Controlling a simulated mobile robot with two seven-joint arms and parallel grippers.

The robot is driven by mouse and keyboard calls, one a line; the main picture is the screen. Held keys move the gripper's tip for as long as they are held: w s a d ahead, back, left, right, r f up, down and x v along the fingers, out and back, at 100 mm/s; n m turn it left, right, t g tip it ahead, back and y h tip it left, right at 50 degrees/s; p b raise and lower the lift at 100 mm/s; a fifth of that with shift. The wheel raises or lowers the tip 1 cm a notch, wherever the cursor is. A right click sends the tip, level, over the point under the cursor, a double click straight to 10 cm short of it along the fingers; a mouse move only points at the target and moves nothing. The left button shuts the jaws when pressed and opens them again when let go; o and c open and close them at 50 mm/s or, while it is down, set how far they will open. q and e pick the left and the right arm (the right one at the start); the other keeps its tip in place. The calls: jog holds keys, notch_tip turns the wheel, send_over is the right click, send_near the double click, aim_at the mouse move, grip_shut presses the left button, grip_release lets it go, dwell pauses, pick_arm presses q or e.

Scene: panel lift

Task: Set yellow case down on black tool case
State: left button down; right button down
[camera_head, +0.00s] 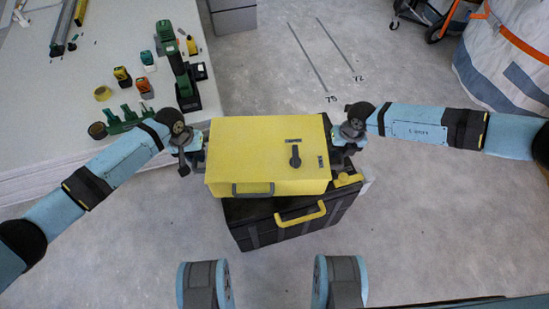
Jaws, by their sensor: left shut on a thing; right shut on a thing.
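The yellow case (255,145) is a boxy case with a grey front handle and a dark latch on its lid. It is in the middle of the head view, level, over the black tool case (265,228). The black tool case has a yellow handle, and its top is mostly hidden. I cannot tell whether the two cases touch. My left gripper (197,160) is shut on the yellow case's left side. My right gripper (337,153) is shut on its right side.
A white table (40,120) at the upper left holds a green drill (180,75) and several small tools. A grey box (232,17) stands at the back. A large white bag (505,60) stands at the upper right. The concrete floor around the cases is clear.

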pick_arm(q)
jog(key=c, duration=1.5)
grip_release()
jog(key=shift+f, duration=0.35)
pick_arm(e)
jog(key=c, duration=1.5)
grip_release()
jog(key=shift+f, duration=0.3)
pick_arm(q)
jog(key=o, duration=0.4)
jog(key=shift+r, duration=0.2)
pick_arm(e)
jog(key=o, duration=0.4)
jog(key=shift+r, duration=0.15)
pick_arm(q)
jog(key=shift+r, duration=0.1)
notch_tip(320, 180, up, 12)
jog(key=a, duration=0.2)
jog(key=shift+f, duration=0.2)
pick_arm(e)
notch_tip(320, 180, up, 12)
jog(key=d, duration=0.2)
pick_arm(q)
jog(key=shift+a, duration=0.1)
pick_arm(e)
jog(key=shift+d, duration=0.1)
